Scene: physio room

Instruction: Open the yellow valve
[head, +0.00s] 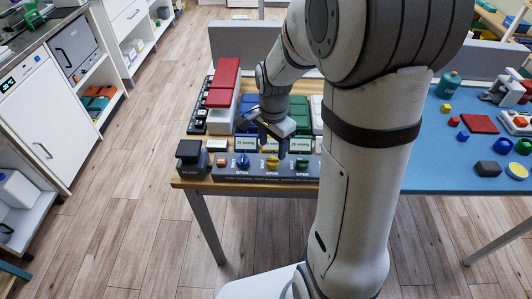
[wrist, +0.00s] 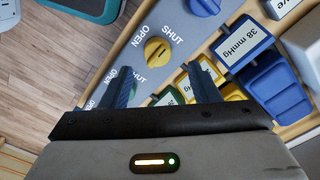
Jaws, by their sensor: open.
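The yellow valve (head: 272,163) is a round knob on the dark grey panel (head: 222,173) at the table's front edge, between a blue valve (head: 242,161) and a green valve (head: 302,163). In the wrist view the yellow valve (wrist: 158,51) shows fully, with SHUT and OPEN printed beside it; I cannot tell which one it points to. My gripper (head: 272,133) is above and just behind the panel, apart from the yellow valve. In the wrist view its two fingers (wrist: 164,78) are spread with nothing between them, short of the knob.
A black block (head: 188,153) stands at the panel's left end. Labelled boxes, one reading "38 mmHg" (wrist: 243,43), and coloured bins stand behind the valves. A red-topped stack (head: 224,82) is at the back left. A blue table (head: 430,155) with small objects is to the right.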

